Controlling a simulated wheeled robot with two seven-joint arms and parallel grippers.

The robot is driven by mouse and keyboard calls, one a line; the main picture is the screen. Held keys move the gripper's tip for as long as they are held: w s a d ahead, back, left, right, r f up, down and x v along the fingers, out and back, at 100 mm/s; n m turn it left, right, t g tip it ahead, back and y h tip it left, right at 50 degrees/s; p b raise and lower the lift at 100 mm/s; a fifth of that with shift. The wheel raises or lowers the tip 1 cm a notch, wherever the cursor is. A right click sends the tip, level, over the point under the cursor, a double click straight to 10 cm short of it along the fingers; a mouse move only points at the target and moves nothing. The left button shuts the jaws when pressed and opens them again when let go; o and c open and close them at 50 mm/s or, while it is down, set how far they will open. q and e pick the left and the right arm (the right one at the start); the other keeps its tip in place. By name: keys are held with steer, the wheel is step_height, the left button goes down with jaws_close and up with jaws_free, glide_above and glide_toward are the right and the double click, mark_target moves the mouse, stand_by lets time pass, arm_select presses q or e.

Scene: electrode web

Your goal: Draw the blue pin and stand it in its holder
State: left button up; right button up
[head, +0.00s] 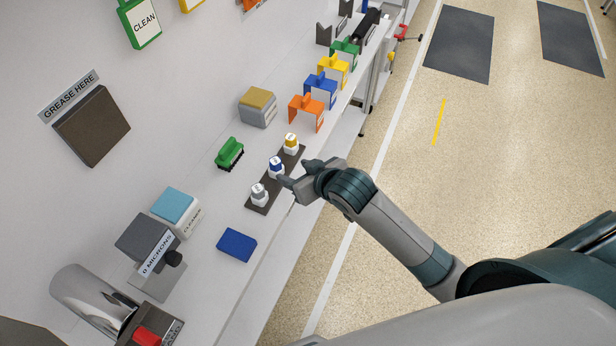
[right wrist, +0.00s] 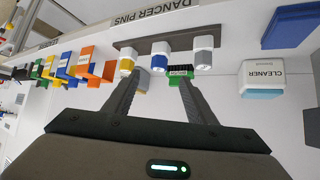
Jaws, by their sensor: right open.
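The blue pin (head: 276,166), white with a blue band, stands upright on a dark strip (head: 262,208), between a yellow-banded pin (head: 291,143) and a grey-banded pin (head: 259,193). My right gripper (head: 296,174) is beside the strip, at the blue pin's right. In the right wrist view the open fingers (right wrist: 160,74) point toward the blue pin (right wrist: 160,56), which appears between the fingertips; no grip on it shows. I cannot tell which thing is the pin's holder. My left gripper is not in view.
Coloured brackets, orange (head: 307,111), blue (head: 321,89), yellow and green, stand farther along the bench. A green brush (head: 230,153), a blue block (head: 237,245) and a cleaner box (head: 174,205) lie near the strip. Bare bench lies between them.

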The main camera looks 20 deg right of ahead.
steer(key=b+v, duration=0.1)
steer(key=v, duration=0.5)
stand_by(1.2)
steer(key=d+f+m+g+h+b, duration=0.1)
steer(key=d+f+g+b, duration=0.2)
steer(key=f, duration=2)
steer(key=s+d+f+g+h+b, duration=0.15)
steer(key=s+f, duration=0.25)
steer(key=f, duration=0.6)
steer(key=s+d+f, duration=0.3)
steer(key=s+f, duration=0.1)
steer(key=f, duration=0.6)
steer(key=s+d+f+g+b, duration=0.1)
steer(key=s+f+g+b, duration=0.1)
steer(key=s+f, duration=1.4)
steer(key=s+f+g+b, duration=0.1)
steer(key=s+f, duration=0.3)
steer(key=s, duration=0.6)
steer(key=s+f+g+b, duration=0.1)
steer(key=s+f, duration=0.3)
steer(key=s, duration=0.6)
steer(key=shift+a+f, duration=0.25)
steer(key=shift+f, duration=0.15)
